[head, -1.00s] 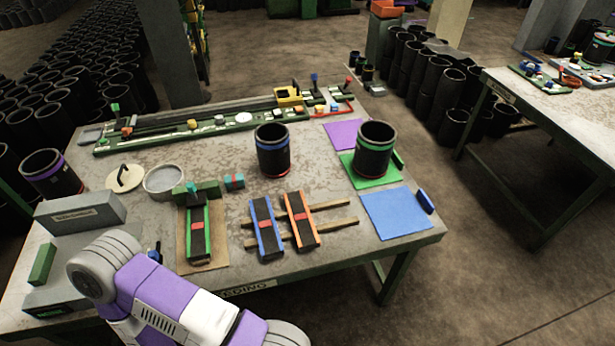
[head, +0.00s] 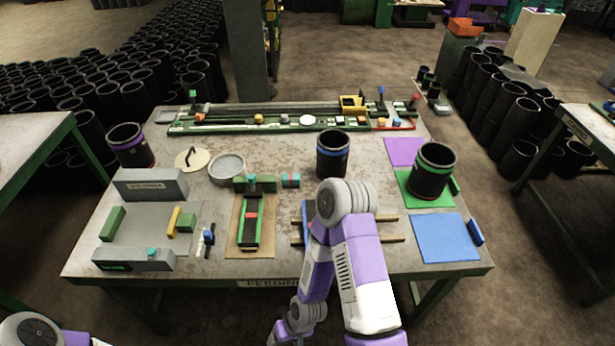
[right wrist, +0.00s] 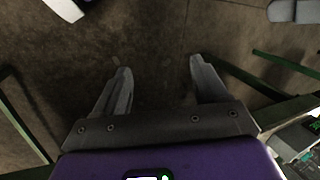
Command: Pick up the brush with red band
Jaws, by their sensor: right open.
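I cannot pick out a brush with a red band for certain. A green frame with a black strip and a red block (head: 251,216) lies on a brown board. Small slim tools (head: 207,240) lie left of it, too small to read. A blue frame (head: 305,214) lies on wooden sticks, mostly hidden behind my arm; the orange frame beside it is hidden. My right gripper (right wrist: 159,68) is open and empty above bare floor in the right wrist view, with the table's edge at lower right. My left gripper is out of view; only part of my left arm shows at lower left.
Black sleeves stand on the table with purple (head: 131,148), blue (head: 333,153) and green (head: 432,170) bands. A grey fixture (head: 150,185) sits at left, and a long green rack (head: 290,123) at the back. A blue mat (head: 445,238) is clear at right.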

